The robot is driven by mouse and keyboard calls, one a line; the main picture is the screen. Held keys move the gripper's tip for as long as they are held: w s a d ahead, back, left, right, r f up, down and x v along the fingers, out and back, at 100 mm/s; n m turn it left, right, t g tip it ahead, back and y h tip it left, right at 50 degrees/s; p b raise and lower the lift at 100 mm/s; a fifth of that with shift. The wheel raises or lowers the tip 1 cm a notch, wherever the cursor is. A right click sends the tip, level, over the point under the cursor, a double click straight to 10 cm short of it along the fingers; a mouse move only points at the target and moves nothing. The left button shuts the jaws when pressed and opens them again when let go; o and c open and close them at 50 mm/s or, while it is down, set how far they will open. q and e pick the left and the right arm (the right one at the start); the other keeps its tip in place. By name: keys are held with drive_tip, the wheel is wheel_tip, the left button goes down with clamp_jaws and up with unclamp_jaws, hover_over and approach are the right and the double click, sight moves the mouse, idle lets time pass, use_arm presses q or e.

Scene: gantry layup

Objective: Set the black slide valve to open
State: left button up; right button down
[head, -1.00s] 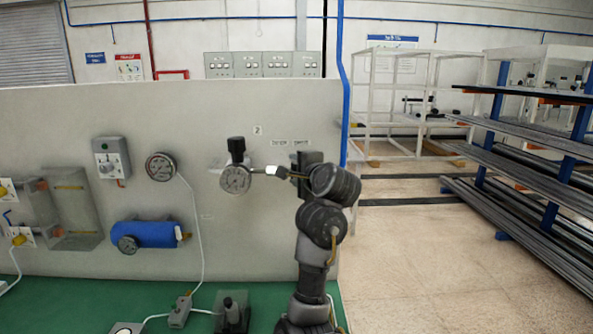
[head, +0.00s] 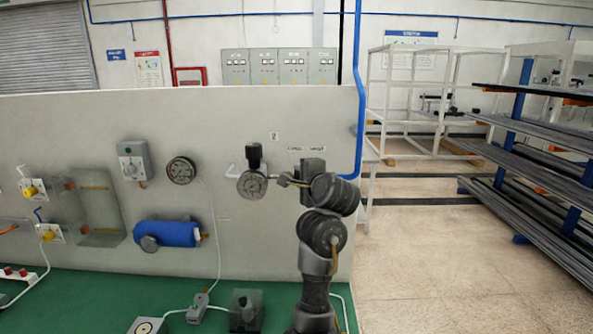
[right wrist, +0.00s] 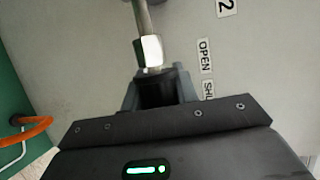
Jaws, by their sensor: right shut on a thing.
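The black slide valve (right wrist: 160,90) shows in the right wrist view as a dark body between the fingers of my right gripper (right wrist: 160,95), behind a bright metal fitting (right wrist: 150,51) on a pipe. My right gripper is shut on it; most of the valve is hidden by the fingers. In the wrist view the OPEN label (right wrist: 205,56) and the partly covered SHUT label (right wrist: 208,89) lie on the panel to the right. In the head view my right gripper (head: 300,182) is at the pipe right of a round gauge (head: 252,185). My left gripper is out of view.
The grey panel (head: 240,230) carries a blue cylinder (head: 170,234), another gauge (head: 181,170) and a grey switch box (head: 134,160). A blue pipe (head: 361,90) runs along its right edge. Open floor (head: 420,270) and a rack of bars (head: 520,150) lie to the right.

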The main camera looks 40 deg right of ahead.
drive_tip(key=c, duration=1.5)
unclamp_jaws()
drive_tip(key=shift+w+a, duration=0.1)
drive_tip(key=o, duration=0.4)
drive_tip(key=shift+w+a, duration=0.15)
drive_tip(key=shift+w, duration=0.05)
drive_tip(key=shift+s, duration=0.35)
use_arm(q)
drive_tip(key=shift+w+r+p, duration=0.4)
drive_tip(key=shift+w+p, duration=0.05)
drive_tip(key=shift+p, duration=0.05)
use_arm(e)
drive_tip(key=v, duration=1)
drive_tip(key=shift+a+r, duration=0.1)
drive_tip(key=shift+a, duration=0.05)
